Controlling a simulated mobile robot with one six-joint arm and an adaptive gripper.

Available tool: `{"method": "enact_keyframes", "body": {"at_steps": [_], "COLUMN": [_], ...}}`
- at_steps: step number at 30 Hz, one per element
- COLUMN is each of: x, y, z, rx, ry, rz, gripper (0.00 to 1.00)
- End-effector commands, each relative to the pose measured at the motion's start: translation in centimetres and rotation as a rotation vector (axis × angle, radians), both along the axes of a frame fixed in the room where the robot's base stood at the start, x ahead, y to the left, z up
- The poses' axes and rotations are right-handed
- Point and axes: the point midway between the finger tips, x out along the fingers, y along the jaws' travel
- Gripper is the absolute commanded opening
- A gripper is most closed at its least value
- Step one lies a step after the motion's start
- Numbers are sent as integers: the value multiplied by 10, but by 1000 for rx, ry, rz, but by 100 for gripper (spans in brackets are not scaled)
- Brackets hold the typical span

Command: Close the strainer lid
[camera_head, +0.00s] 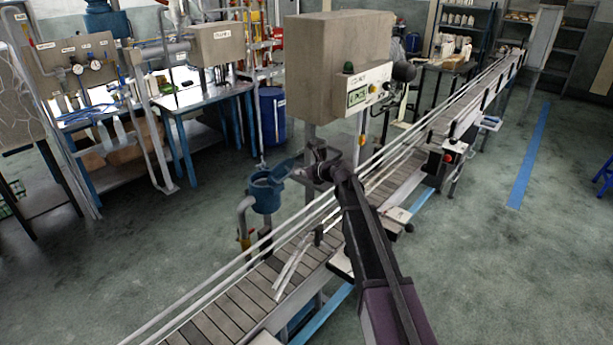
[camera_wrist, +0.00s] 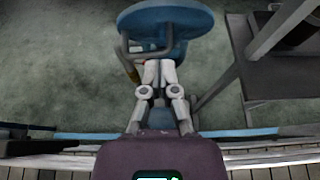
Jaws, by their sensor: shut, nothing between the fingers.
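The blue strainer (camera_head: 264,196) stands beside the conveyor on the left in the head view. Its blue lid (camera_head: 283,168) is raised and tilted over the strainer's right side, so the strainer is open. In the wrist view the lid (camera_wrist: 165,17) shows as a blue disc at the top, partly covering the strainer body (camera_wrist: 150,46) below it. My gripper (camera_head: 316,170) is just right of the lid in the head view. Its fingers (camera_wrist: 160,65) are shut with nothing between them, close to the lid and strainer; whether they touch cannot be told.
The conveyor (camera_head: 232,313) with its guide rails runs diagonally beneath my arm. A grey control box (camera_head: 335,65) stands just behind the gripper.

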Motion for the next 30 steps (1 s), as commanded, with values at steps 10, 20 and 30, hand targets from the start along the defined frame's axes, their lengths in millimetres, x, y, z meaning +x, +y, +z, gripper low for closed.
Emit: {"method": "enact_keyframes", "body": {"at_steps": [10, 20, 30], "x": [24, 28, 28], "y": [30, 38, 37], "z": [10, 12, 12], "rx": [-2, 0, -2], "ry": [-1, 0, 1], "rz": [2, 1, 1], "gripper": [0, 0, 0]}}
